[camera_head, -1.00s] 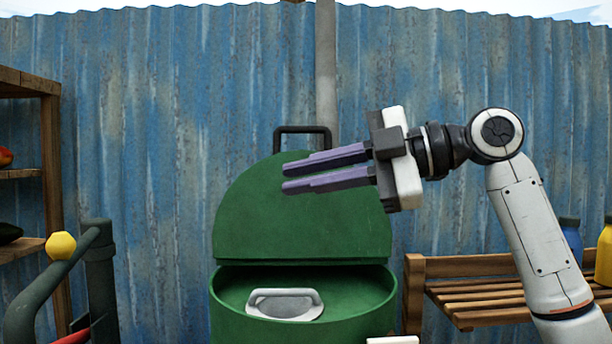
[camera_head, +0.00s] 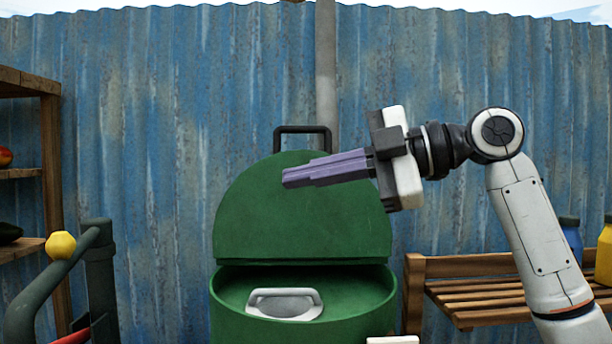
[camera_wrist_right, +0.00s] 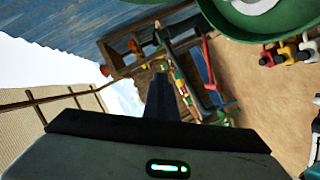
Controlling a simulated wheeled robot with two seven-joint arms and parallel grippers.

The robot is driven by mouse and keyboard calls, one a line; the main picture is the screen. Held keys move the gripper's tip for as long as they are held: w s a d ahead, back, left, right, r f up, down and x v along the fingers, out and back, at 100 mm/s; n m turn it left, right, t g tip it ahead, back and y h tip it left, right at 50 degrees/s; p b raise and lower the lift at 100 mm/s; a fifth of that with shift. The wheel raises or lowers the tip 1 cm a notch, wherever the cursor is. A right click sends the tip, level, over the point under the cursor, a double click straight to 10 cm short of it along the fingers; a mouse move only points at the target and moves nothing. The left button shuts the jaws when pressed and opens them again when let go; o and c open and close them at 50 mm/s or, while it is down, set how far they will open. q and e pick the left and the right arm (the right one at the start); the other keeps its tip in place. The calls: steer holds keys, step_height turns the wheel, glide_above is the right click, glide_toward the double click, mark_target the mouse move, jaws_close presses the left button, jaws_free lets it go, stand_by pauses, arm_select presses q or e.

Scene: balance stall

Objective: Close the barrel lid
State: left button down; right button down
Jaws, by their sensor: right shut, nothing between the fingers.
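The green barrel (camera_head: 300,331) stands at the lower middle of the head view. Its green lid (camera_head: 290,225) stands raised at the back, with a dark handle (camera_head: 302,131) on its top edge. A grey metal piece with a handle (camera_head: 285,304) shows inside the barrel's mouth. My right gripper (camera_head: 286,179) is shut and empty. It appears in front of the lid's upper part, below the lid handle; I cannot tell whether it touches the lid. In the right wrist view the barrel's green rim (camera_wrist_right: 235,25) shows at the top right. My left gripper is not in view.
A corrugated blue wall (camera_head: 150,130) closes the back.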

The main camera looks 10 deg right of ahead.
steer(key=c, duration=2.5)
jaws_free()
steer(key=o, duration=0.8)
steer(key=shift+c, duration=0.2)
steer(key=shift+d, duration=0.1)
steer(key=b+v, duration=0.1)
steer(key=v, duration=0.9)
